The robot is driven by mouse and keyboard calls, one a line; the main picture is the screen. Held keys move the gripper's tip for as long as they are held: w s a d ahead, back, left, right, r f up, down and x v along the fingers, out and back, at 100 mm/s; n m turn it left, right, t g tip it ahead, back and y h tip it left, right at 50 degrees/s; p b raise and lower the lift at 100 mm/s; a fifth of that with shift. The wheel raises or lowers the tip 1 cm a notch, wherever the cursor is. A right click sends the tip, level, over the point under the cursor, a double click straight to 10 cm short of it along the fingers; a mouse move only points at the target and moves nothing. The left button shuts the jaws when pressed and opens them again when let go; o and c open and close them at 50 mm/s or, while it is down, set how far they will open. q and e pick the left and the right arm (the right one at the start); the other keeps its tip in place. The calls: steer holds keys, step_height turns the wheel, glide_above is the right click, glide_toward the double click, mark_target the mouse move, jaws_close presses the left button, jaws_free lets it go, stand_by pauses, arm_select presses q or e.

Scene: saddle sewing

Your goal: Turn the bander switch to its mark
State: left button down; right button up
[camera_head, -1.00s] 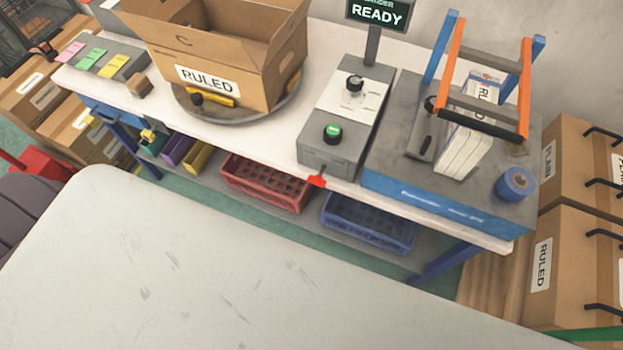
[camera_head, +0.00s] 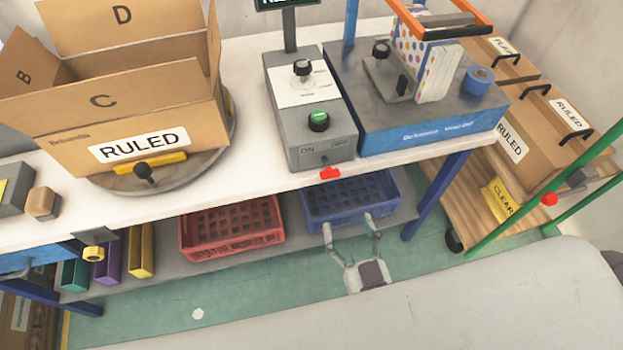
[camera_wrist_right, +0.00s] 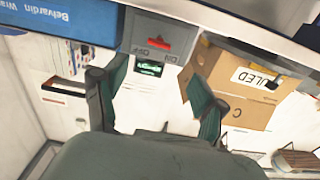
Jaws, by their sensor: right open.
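The grey bander control box (camera_head: 330,148) stands on the white bench. Its top bears a black knob (camera_head: 302,68) on a white panel and a green button (camera_head: 318,121). A red switch (camera_head: 329,172) sticks out low on its front, beside the ON lettering; it also shows in the right wrist view (camera_wrist_right: 152,43), inverted, near ON/OFF letters. I cannot make out which way it is set. My right gripper (camera_head: 350,224) is open and empty, below and in front of the switch, apart from it. Its spread fingers frame the box in the wrist view (camera_wrist_right: 150,82). My left gripper is out of view.
A RULED carton (camera_head: 62,152) sits on a round turntable (camera_head: 225,140) left of the box. The blue bander base (camera_head: 440,128) adjoins it on the right. Red (camera_head: 232,240) and blue (camera_head: 312,212) crates sit on the shelf below. A green-railed cart (camera_head: 520,212) stands right.

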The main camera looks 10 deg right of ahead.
glide_toward(330, 171)
steer(key=w, duration=0.3)
steer(key=w+p, duration=0.1)
steer(key=w, duration=0.4)
steer(key=shift+w+a+f+p, duration=0.1)
steer(key=shift+w+f+p, duration=0.2)
steer(key=shift+w, duration=0.05)
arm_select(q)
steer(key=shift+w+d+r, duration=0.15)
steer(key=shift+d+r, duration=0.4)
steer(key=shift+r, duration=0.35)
arm_select(e)
steer(key=shift+w+f, duration=0.1)
steer(key=shift+w, duration=0.55)
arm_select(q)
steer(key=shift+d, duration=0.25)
arm_select(e)
steer(key=c, duration=1.2)
